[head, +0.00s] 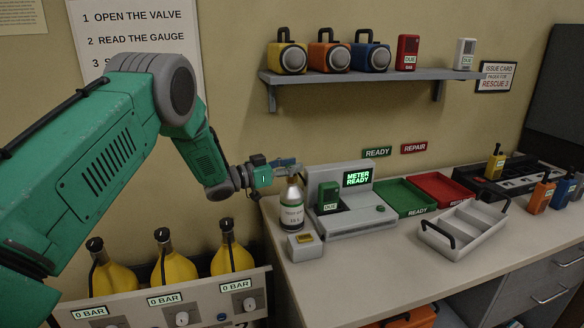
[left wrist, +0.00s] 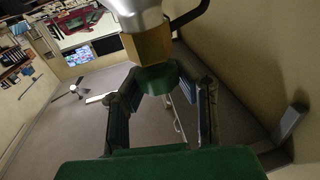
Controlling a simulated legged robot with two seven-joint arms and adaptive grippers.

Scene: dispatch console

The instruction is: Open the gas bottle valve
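The gas bottle (head: 292,211) is small, with a silver shoulder and a pale label, and stands upright at the left end of the counter beside the meter. My left gripper (head: 285,168) is at its top. In the left wrist view, the bottle's silver body (left wrist: 135,12) shows with a brass valve block (left wrist: 148,44) and a green knob (left wrist: 158,78). The two fingers of my left gripper (left wrist: 160,92) stand either side of the knob, their tips close to it. I cannot tell whether they touch it. My right gripper is not in view.
A meter (head: 350,205) reading METER READY stands right of the bottle, and a small box (head: 305,246) stands in front. Green (head: 405,197) and red (head: 441,187) trays and a grey tray (head: 466,230) lie further right. Yellow cylinders (head: 174,268) stand below, left of the counter.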

